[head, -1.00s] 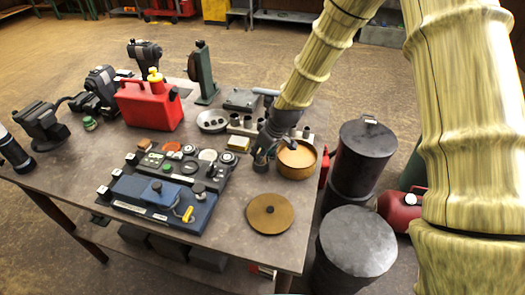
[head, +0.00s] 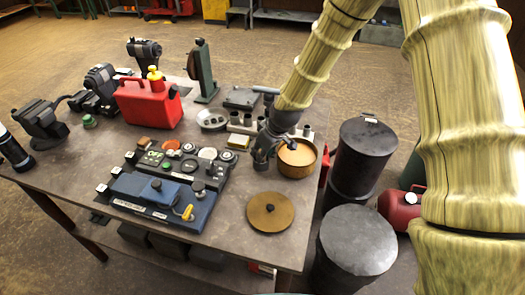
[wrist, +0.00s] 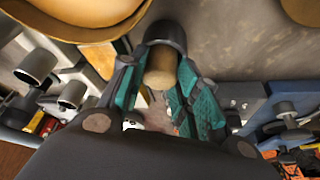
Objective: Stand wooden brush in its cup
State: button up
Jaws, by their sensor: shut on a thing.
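My gripper (head: 261,160) is low over the right part of the workbench, just left of the copper-coloured pan. In the wrist view its teal-padded fingers (wrist: 154,95) are shut on a tan cylinder, which looks like the wooden brush (wrist: 160,68). A dark round collar (wrist: 165,33) surrounds the far end of this cylinder. I cannot tell whether the collar is the cup or part of the brush. The head view hides the held thing behind my gripper.
The pan (head: 297,160) is close to my gripper. A rack of grey cylinders (head: 248,122) stands behind it. A brown round lid (head: 270,211) lies in front on the bench. A blue device (head: 155,195) lies left; some bare bench lies between it and the lid.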

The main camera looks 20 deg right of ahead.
jog(key=shift+f, duration=0.1)
jog(key=o, duration=0.6)
jog(key=p+v, duration=0.6)
jog(key=v, duration=0.5)
dwell(0.7)
dwell(0.5)
